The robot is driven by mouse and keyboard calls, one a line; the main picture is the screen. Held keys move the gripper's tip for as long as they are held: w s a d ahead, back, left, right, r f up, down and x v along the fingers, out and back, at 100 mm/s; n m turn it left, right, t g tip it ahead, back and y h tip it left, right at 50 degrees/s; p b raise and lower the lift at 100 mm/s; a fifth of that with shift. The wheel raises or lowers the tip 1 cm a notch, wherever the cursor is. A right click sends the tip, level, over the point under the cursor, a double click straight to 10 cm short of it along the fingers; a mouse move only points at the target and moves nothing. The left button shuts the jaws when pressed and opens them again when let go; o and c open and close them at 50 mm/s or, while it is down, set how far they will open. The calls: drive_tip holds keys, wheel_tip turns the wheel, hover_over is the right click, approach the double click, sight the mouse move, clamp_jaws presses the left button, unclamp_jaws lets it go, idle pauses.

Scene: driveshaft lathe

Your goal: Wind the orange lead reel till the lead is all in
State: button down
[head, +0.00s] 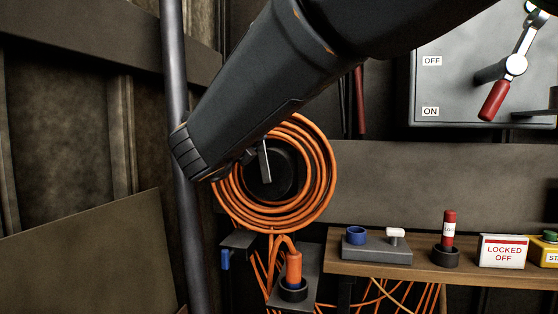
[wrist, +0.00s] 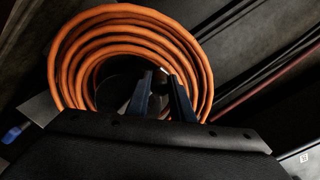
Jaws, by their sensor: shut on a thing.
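The orange lead reel (head: 325,178) hangs on the wall, with several turns of orange lead around a dark hub (head: 285,182). It also shows in the wrist view (wrist: 75,62). My gripper (wrist: 160,78) is at the hub, its two fingers shut on what looks like the reel's crank handle, which they mostly hide. My arm covers the reel's upper left in the head view. Orange lead hangs below the reel in loose strands, and an orange plug (head: 294,266) stands in a dark round holder under it.
A grey pole (head: 175,80) stands close left of my arm. A wooden shelf (head: 370,268) at right holds a grey block with a blue ring (head: 356,236), a red-topped piece (head: 449,225) and a "LOCKED OFF" sign (head: 502,251). A switch box (head: 440,95) with a red-handled lever hangs above.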

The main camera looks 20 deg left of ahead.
drive_tip(key=shift+w+d+m+b, duration=0.15)
drive_tip(key=shift+d+m+b, duration=0.7)
drive_tip(key=shift+b, duration=0.3)
drive_tip(key=shift+r, duration=0.1)
drive_tip(key=c, duration=1.6)
unclamp_jaws()
drive_tip(key=shift+w, duration=0.1)
drive_tip(key=shift+o, duration=0.3)
drive_tip(key=shift+s, duration=0.2)
drive_tip(key=s, duration=0.7)
drive_tip(key=shift+s+d, duration=0.3)
drive_tip(key=shift+d, duration=0.05)
